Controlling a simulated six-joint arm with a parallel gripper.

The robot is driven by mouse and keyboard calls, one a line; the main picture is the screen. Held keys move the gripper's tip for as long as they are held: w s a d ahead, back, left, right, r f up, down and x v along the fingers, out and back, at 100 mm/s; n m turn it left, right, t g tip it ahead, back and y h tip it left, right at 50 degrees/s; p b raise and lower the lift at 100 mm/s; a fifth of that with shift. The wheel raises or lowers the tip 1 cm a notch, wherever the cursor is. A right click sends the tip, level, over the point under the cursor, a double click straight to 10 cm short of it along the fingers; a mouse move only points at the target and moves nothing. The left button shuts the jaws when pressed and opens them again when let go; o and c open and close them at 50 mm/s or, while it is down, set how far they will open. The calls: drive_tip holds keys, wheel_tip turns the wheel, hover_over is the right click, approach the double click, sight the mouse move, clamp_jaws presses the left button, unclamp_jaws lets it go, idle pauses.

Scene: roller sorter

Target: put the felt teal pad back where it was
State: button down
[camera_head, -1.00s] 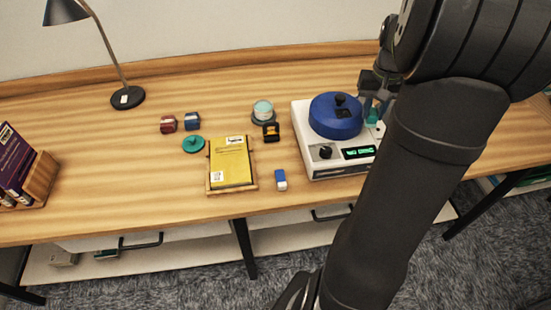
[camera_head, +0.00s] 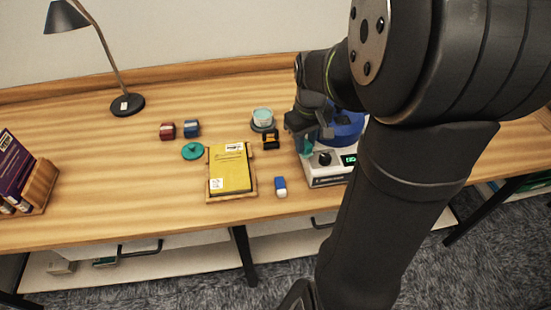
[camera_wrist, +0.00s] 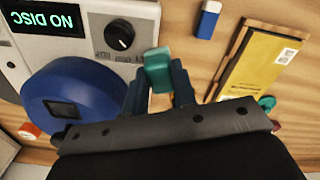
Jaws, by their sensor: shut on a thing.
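My gripper (camera_head: 309,140) is over the left part of the white machine. In the wrist view my gripper (camera_wrist: 158,82) is shut on a small teal block, which I take to be the felt teal pad (camera_wrist: 158,66). The pad sticks out past the fingertips, with the machine's white top on one side and the wooden desk on the other.
The white machine (camera_head: 330,180) carries a blue round lid (camera_head: 345,128) and a knob (camera_wrist: 119,35).

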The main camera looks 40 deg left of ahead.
drive_tip(key=a+f, duration=0.1)
drive_tip(key=a, duration=0.1)
drive_tip(key=s+a+f, duration=0.1)
drive_tip(key=a+f, duration=0.1)
drive_tip(key=a, duration=0.1)
drive_tip(key=s+a+f, duration=0.1)
drive_tip(key=a+f, duration=0.1)
drive_tip(key=a, duration=0.1)
drive_tip(key=shift+f, duration=1.9)
drive_tip(key=shift+d+f, duration=0.1)
drive_tip(key=shift+f, duration=0.05)
drive_tip(key=c, duration=1.2)
unclamp_jaws()
wheel_tip(320, 180, up, 12)
drive_tip(key=shift+r, duration=0.15)
